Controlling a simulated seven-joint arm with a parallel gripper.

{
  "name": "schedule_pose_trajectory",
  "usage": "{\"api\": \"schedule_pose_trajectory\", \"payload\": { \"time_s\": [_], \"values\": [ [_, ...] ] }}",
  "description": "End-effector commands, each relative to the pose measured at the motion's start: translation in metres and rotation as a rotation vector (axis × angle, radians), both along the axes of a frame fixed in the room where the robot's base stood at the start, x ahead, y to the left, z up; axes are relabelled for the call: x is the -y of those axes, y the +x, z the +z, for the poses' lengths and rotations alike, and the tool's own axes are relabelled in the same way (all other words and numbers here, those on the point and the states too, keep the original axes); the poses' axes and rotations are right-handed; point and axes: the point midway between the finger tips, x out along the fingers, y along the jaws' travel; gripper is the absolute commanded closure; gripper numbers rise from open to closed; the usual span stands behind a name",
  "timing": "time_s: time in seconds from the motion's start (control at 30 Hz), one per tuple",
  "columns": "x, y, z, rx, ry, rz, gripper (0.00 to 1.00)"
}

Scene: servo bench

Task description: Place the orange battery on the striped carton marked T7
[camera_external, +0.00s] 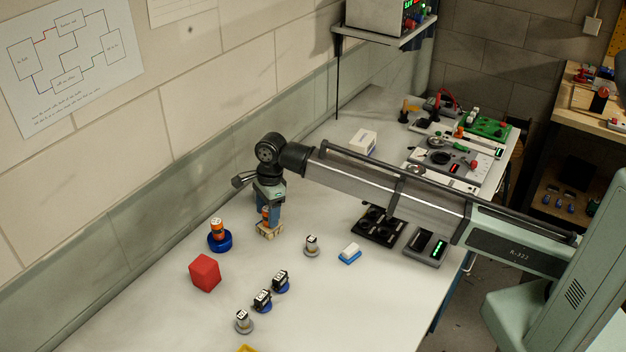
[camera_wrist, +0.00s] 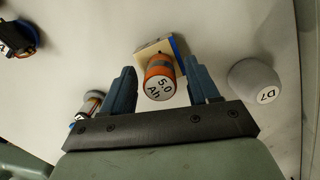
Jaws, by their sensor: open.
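An orange battery (camera_wrist: 159,82) with a grey band and the print "5.0 Ah" stands between my gripper's (camera_wrist: 162,92) two blue fingers in the wrist view. The fingers are open, one on each side of it; contact cannot be told. The battery (camera_external: 266,212) also shows low between the fingers in the external view. Under it is a small beige block with dark marks (camera_external: 268,233), which shows as a beige piece with a blue edge (camera_wrist: 147,48) in the wrist view. I cannot read a T7 mark on anything. Another orange battery (camera_external: 217,227) stands on a blue round base.
A red cube (camera_external: 205,273) stands left of my gripper. A grey-white round piece marked D7 (camera_wrist: 258,82) is right of the fingers. A blue-white block (camera_external: 349,253) and several small labelled pieces stand nearby. The front bench surface is partly clear.

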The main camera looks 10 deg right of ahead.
Motion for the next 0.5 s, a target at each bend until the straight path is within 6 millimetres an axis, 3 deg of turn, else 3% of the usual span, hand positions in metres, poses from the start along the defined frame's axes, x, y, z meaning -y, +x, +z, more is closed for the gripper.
{"api": "schedule_pose_trajectory", "payload": {
  "time_s": [0.5],
  "values": [
    [0.009,0.004,0.089,0.000,0.000,0.000,0.40]
  ]
}}
